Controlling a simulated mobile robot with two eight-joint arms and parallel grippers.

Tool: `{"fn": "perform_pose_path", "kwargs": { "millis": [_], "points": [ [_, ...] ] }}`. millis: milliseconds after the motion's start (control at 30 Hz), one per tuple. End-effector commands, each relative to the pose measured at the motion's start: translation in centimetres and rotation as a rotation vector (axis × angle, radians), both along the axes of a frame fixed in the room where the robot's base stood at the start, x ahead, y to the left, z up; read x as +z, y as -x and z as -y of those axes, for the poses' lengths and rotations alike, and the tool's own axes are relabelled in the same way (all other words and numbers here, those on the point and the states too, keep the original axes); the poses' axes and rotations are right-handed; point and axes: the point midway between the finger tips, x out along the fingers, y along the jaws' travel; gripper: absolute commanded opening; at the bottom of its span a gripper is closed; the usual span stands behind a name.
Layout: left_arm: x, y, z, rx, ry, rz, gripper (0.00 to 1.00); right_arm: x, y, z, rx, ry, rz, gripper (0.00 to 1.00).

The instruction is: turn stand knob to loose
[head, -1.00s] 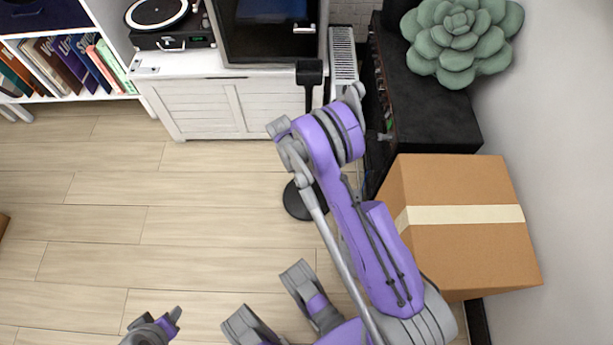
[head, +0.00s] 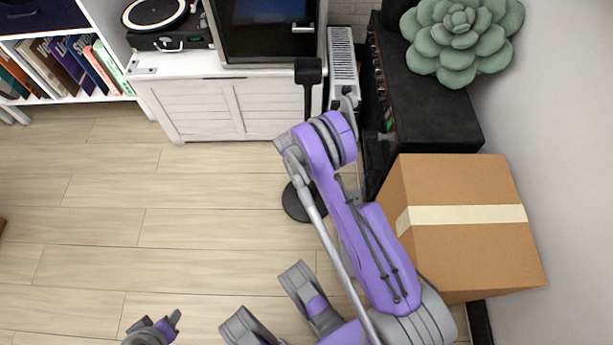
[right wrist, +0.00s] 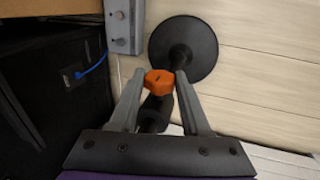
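The black stand shows in the head view as an upright post with a flat top (head: 309,72) and a round base (head: 294,203) on the floor. Its orange knob (right wrist: 159,82) shows in the right wrist view, in front of the dark post and round base (right wrist: 190,48). My right gripper (right wrist: 160,76) is open, with one finger on each side of the knob; small gaps seem to show beside it. In the head view my right arm hides the knob and the fingertips. My left gripper (head: 172,322) is low at the left, away from the stand; its opening is unclear.
A white cabinet (head: 205,108) stands behind the stand, and a white radiator (head: 343,70) is beside it. A black amplifier-like box (head: 430,115) and a cardboard box (head: 465,250) crowd the right.

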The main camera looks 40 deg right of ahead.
Motion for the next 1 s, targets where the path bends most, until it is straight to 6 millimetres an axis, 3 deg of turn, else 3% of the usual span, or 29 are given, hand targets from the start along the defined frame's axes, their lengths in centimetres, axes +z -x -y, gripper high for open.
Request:
{"fn": "perform_pose_path", "kwargs": {
  "millis": [33, 200, 567, 1000],
  "points": [
    [0.0, 0.0, 0.0, 0.0, 0.0, 0.0, 0.5, 0.01, 0.0, 0.01, 0.0, 0.0, 0.0, 0.3],
    [0.0, 0.0, 0.0, 0.0, 0.0, 0.0, 0.5, 0.02, 0.0, 0.0, 0.0, 0.0, 0.0, 0.0],
    [0.03, 0.01, 0.0, 0.0, 0.0, 0.0, 0.5, -0.03, -0.14, -0.13, 0.002, 0.039, -0.033, 0.0],
    [0.04, 0.01, 0.0, 0.0, 0.0, 0.0, 0.5, -0.29, -0.47, -0.49, 0.003, 0.27, -0.226, 0.0]
  ]
}}
